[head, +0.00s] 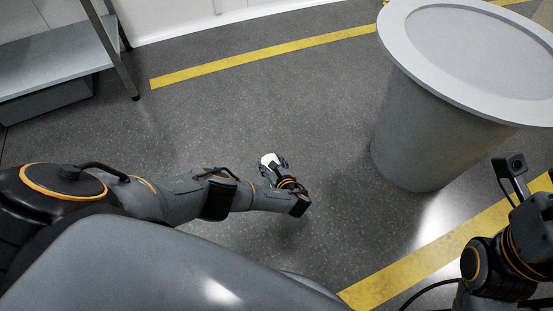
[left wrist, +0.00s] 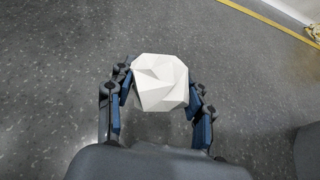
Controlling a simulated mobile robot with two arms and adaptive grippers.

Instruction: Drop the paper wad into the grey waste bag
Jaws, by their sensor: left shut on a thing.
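The paper wad (left wrist: 160,82) is a white, faceted lump held between the fingers of my left gripper (left wrist: 158,100) in the left wrist view. In the head view the wad (head: 268,160) shows small and white at the end of my left gripper (head: 275,167), near the picture's middle, with the floor behind it. My left gripper is shut on the wad. I cannot pick out a grey waste bag with certainty in either view. Part of my right arm shows at the lower right of the head view, but its fingers do not show.
A large, round, grey pedestal (head: 420,125) with a wide pale rim stands at the right, apart from my left gripper; I cannot tell whether its top is hollow. A metal shelf (head: 55,60) stands at the upper left. The floor between them, with yellow stripes (head: 255,60), is clear.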

